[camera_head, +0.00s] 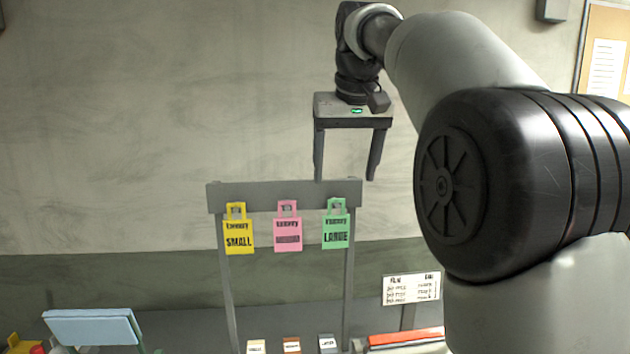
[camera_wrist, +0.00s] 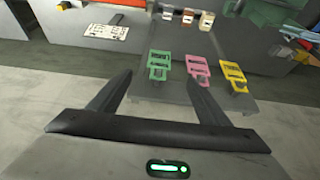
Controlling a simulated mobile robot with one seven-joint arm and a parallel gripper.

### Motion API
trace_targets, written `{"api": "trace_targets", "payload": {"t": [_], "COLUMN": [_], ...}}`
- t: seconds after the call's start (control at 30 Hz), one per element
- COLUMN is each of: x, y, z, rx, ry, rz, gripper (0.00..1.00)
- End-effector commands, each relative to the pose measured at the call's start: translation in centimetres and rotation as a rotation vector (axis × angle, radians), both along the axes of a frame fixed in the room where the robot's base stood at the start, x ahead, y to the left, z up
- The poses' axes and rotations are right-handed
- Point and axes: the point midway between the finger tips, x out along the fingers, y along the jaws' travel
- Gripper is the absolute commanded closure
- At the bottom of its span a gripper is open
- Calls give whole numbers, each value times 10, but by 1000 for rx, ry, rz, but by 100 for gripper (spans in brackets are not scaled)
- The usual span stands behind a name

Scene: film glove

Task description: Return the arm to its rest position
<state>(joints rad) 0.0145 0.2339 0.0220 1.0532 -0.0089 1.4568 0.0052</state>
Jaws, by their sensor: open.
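My gripper (camera_head: 346,178) is raised in the head view, with its two fingers pointing down and spread apart. Nothing is between the fingers. It is above and to the right of the grey tag rack (camera_head: 285,196). My arm comes in from the right and covers much of that side of the view. In the wrist view my gripper (camera_wrist: 160,85) also shows wide, empty fingers, with the rack beyond them.
Yellow (camera_head: 238,235), pink (camera_head: 288,233) and green (camera_head: 336,231) tags hang on the rack. Small boxes (camera_head: 292,345) stand below. A printed sign (camera_head: 411,288) and a red-topped item (camera_head: 405,337) are at right, a light-blue panel (camera_head: 92,327) at left.

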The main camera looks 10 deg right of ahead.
Motion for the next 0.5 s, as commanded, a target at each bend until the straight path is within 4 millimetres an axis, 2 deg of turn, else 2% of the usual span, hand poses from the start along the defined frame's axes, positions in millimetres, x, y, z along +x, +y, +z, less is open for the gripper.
{"api": "trace_targets", "payload": {"t": [0.13,0.27,0.37,0.5], "x": [-53,-114,-162,-224], "y": [1,1,0,0], "z": [-8,-35,-67,-121], "rx": [-3,-5,-5,-3], "ry": [-19,-40,-56,-76], "rz": [1,1,1,1], "gripper": [29,29,29,29]}}
